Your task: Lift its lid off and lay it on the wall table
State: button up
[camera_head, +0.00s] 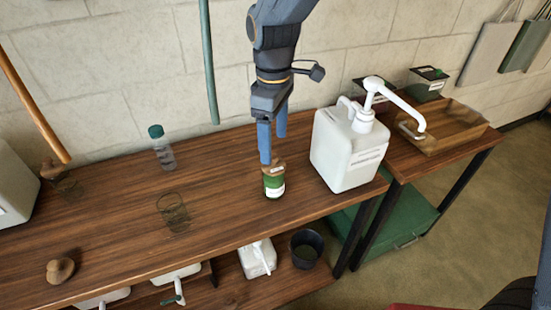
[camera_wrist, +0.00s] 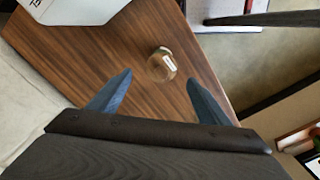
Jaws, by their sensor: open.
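A small green jar (camera_head: 274,187) with a white label stands upright on the wooden wall table (camera_head: 110,200), near its front edge. A brown lid (camera_head: 276,167) appears to be on top of it, partly hidden by a finger. My gripper (camera_head: 272,145) points down above the jar, its two blue fingers apart with nothing between them. In the wrist view the jar's round top (camera_wrist: 161,64) shows ahead, between the directions of the open fingers (camera_wrist: 155,92). I cannot tell whether a finger touches the lid.
A white pump bucket (camera_head: 345,150) stands close to the right of the jar. A clear bottle with a green cap (camera_head: 162,150), a glass (camera_head: 173,210) and a brown knob-like object (camera_head: 60,270) are on the left. Bare tabletop lies between them.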

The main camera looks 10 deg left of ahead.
aim_at(274, 156)
jog(key=shift+s+a+f+p, duration=0.1)
jog(key=shift+f+p, duration=0.35)
jog(key=shift+f, duration=1.05)
jog(key=shift+s+f+p, duration=0.1)
jog(key=shift+f+p, duration=0.35)
jog(key=shift+f, duration=1.05)
jog(key=c, duration=1.1)
